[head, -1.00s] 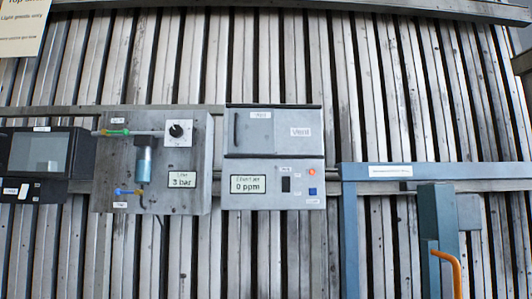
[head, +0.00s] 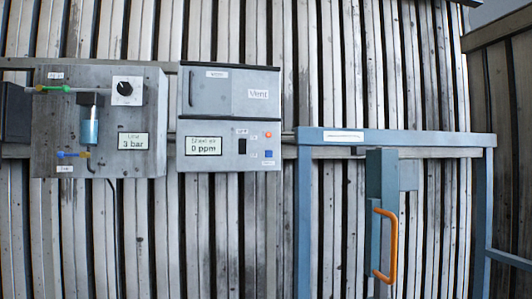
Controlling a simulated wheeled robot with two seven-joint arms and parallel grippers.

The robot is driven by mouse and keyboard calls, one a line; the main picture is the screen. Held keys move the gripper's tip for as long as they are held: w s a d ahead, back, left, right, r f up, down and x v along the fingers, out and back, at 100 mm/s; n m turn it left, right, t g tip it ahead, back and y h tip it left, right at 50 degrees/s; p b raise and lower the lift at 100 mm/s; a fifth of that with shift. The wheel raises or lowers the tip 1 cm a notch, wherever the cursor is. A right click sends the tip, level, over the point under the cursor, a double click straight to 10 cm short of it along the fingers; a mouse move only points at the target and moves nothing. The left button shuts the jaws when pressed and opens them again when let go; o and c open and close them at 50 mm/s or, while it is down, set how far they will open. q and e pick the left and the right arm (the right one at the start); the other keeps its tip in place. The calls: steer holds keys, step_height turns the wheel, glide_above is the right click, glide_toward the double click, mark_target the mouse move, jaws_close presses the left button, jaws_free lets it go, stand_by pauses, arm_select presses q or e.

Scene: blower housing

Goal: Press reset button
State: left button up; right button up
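A grey control box (head: 228,117) is mounted on the slatted metal wall in the head view. Its upper part is a closed cover labelled "Vent" (head: 230,92). Its lower panel has a display (head: 203,146) reading 0 ppm, a black switch (head: 242,146), a lit orange-red light (head: 268,135) and a small blue button (head: 268,154). The small labels beside the light and the button are too small to read, so I cannot tell which is the reset button. Neither of my grippers is in view.
Left of the box is a panel (head: 150,110) with a black knob (head: 125,89), green and blue valve handles, and a display reading 3 bar. At right is a blue frame (head: 304,220) with a blue post and an orange handle (head: 393,245). A railing stands far right.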

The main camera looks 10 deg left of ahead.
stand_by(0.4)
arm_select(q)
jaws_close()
